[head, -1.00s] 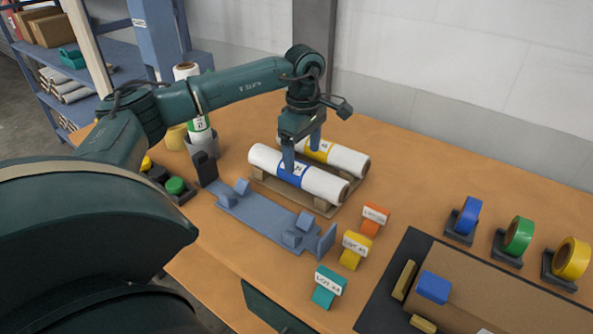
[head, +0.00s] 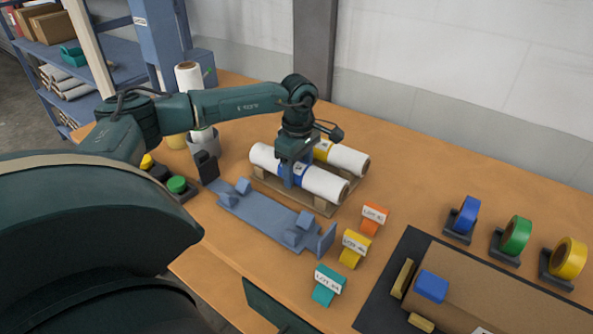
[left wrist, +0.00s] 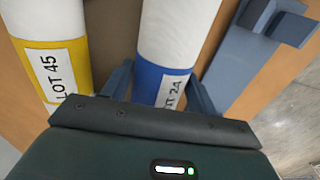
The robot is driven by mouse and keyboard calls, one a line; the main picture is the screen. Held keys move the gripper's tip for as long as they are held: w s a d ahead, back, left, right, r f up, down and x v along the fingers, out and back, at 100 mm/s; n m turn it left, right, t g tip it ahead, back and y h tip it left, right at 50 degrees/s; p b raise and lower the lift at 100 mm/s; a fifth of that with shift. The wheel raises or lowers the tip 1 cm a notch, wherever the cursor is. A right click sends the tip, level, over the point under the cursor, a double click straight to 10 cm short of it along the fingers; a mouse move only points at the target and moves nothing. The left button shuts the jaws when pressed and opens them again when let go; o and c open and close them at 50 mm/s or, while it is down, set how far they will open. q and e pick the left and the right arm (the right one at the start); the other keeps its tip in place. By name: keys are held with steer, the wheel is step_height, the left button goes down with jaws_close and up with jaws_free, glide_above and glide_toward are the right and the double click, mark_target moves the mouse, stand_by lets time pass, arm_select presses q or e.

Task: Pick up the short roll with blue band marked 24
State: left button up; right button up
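The short white roll with the blue band (head: 322,184) lies on a wooden pallet beside a white roll with a yellow band (head: 348,159). In the left wrist view the blue band (left wrist: 160,84) carries a label that ends in 24, and the yellow-band roll reads LOT 45 (left wrist: 58,72). My left gripper (head: 297,172) points down over the blue band. Its fingers straddle the roll, one on each side, and look slightly apart from it, so it appears open. The far finger is mostly hidden in the head view. My right gripper is not in view.
A blue cradle fixture (head: 262,220) lies in front of the pallet (head: 262,189). Orange, yellow and teal lot blocks (head: 354,248) stand to its right. Tape rolls (head: 516,236) stand at the far right. A button box (head: 177,187) and an upright roll are at the left.

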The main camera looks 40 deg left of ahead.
arm_select(q)
steer(key=c, duration=0.8)
steer(key=shift+o, duration=0.2)
steer(key=shift+r, duration=0.1)
